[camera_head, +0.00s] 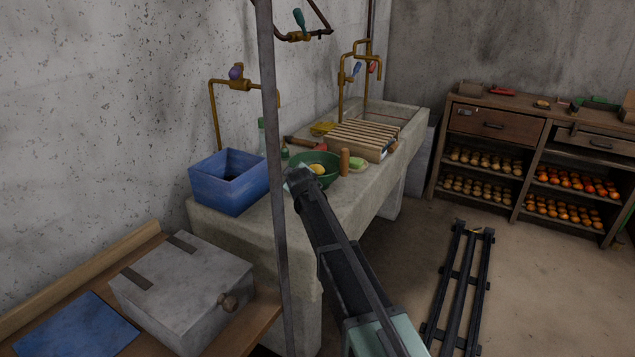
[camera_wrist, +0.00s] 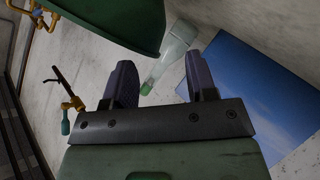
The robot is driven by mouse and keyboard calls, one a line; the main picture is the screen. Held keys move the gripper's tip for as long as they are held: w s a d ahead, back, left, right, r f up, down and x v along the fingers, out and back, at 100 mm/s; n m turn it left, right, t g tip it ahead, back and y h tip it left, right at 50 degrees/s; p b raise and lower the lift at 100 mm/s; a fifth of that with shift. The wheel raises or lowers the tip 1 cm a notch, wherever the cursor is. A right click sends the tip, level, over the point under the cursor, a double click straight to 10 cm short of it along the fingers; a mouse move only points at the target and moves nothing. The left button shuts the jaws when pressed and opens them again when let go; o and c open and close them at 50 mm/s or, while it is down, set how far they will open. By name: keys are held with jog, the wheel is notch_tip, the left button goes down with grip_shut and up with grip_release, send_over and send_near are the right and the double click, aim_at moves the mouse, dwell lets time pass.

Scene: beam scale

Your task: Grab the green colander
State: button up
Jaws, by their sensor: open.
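The green colander (camera_head: 326,160) sits on the stone counter, with a yellow item showing at its bowl. My gripper (camera_head: 298,176) is at the colander's near left side and hides part of it. In the wrist view, a green curved wall that looks like the colander (camera_wrist: 115,20) fills the upper left, beyond the fingertips. My gripper (camera_wrist: 160,78) is open there, its two dark fingers apart with nothing held between them. I cannot tell whether a finger touches the colander.
A blue box (camera_head: 228,180) stands left of the colander; it also shows in the wrist view (camera_wrist: 260,90). A clear bottle (camera_wrist: 173,52) is beyond the fingers. A wooden slatted rack (camera_head: 365,137) and a brown cylinder (camera_head: 345,161) are right of the colander. Brass taps (camera_head: 240,85) rise behind.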

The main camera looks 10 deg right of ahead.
jog(key=b+x, duration=0.2)
jog(key=x, duration=0.3)
jog(key=shift+w, duration=0.1)
jog(key=shift+r, duration=0.1)
jog(key=shift+c, duration=0.2)
